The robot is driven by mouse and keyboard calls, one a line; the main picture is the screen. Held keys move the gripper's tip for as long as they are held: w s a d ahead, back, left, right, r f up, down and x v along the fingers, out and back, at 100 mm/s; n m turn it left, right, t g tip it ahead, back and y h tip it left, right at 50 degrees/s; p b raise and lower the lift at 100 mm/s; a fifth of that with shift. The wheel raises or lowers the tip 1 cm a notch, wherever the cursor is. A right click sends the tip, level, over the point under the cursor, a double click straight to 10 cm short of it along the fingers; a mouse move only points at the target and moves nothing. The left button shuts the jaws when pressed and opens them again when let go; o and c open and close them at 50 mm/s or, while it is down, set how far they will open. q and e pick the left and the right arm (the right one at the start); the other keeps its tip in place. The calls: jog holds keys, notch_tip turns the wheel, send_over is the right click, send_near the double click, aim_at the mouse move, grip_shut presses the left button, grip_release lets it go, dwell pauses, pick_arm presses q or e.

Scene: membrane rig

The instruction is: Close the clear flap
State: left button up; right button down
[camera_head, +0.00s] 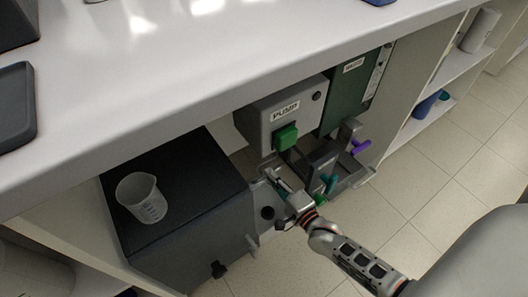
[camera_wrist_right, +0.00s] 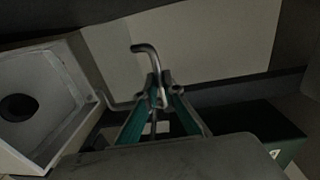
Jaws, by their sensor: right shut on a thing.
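My right gripper (camera_head: 280,183) reaches under the bench to the area below the grey pump box (camera_head: 292,112). In the right wrist view, its teal-lined fingertips (camera_wrist_right: 162,92) are closed around a thin bent metal rod (camera_wrist_right: 144,48), which looks like a handle. A pale panel (camera_head: 266,196) with a dark round part stands just left of the gripper. A similar pale frame with a black round part (camera_wrist_right: 18,107) shows at the left of the wrist view. I cannot make out the clear flap's sheet for certain. My left gripper is out of view.
A black-topped cabinet (camera_head: 185,160) with a clear beaker (camera_head: 142,198) stands at the left. A green unit (camera_head: 345,100) is beside the pump box, with a purple handle (camera_head: 361,146) below it. Tiled floor is clear in front.

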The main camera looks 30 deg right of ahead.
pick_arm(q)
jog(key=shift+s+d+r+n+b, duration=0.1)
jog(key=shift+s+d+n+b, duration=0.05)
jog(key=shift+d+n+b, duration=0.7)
pick_arm(e)
jog(key=s+f, duration=0.4)
jog(key=s, duration=0.1)
jog(key=shift+f, duration=0.4)
jog(key=shift+d, duration=0.1)
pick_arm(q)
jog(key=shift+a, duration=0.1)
pick_arm(e)
jog(key=shift+w+r, duration=0.1)
jog(key=shift+w, duration=0.05)
